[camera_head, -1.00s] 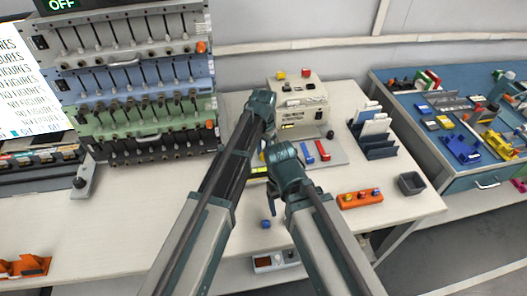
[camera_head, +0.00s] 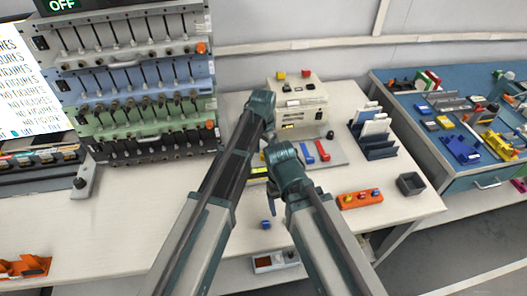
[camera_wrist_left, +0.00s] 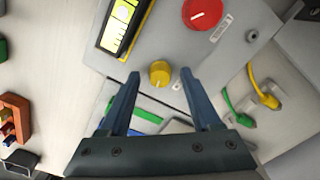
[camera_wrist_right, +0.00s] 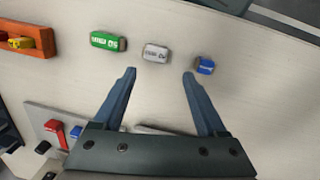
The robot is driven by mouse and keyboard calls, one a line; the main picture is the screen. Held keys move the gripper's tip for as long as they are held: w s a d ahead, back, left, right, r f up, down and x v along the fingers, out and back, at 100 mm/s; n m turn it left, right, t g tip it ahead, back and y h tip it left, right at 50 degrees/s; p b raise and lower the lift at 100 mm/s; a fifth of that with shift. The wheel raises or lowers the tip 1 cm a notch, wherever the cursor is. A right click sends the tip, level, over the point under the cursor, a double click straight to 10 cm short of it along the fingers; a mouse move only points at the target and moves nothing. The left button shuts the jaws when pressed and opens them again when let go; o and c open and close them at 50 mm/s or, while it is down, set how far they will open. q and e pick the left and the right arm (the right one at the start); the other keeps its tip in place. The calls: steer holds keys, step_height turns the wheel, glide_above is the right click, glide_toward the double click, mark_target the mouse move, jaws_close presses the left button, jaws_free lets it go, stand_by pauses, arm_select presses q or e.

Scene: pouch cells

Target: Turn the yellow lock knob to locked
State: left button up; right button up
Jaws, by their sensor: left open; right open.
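The yellow knob (camera_wrist_left: 160,73) sits on a grey panel in the left wrist view, with a pale mark on its face. I cannot tell which setting it points to. My left gripper (camera_wrist_left: 158,73) is open, its fingertips appearing on either side of the knob; contact is not visible. In the head view my arms hide the knob and the left fingertips. My right gripper (camera_wrist_right: 159,74) is open and empty in the right wrist view, facing the pale table. Its wrist also shows in the head view, right of the left arm.
A red knob (camera_wrist_left: 202,13) and a lit display (camera_wrist_left: 122,25) are near the yellow knob. Green (camera_wrist_right: 108,41), grey (camera_wrist_right: 156,52) and blue (camera_wrist_right: 205,65) blocks lie on the table. An orange holder (camera_head: 360,199) and dark bin (camera_head: 410,183) stand at the right.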

mark_target(263, 154)
arm_select(q)
step_height(263, 154, up, 14)
steer(key=p, duration=1.3)
steer(key=shift+f, duration=0.15)
steer(key=s+a+n, duration=0.8)
steer(key=s+a, duration=0.8)
steer(key=s+d+m, duration=0.1)
steer(key=s+d, duration=0.2)
steer(key=d, duration=0.2)
steer(key=s+d+m+y, duration=0.1)
steer(key=s+d+m, duration=0.1)
steer(key=d, duration=0.3)
steer(key=shift+s+d, duration=0.15)
steer(key=shift+s, duration=0.25)
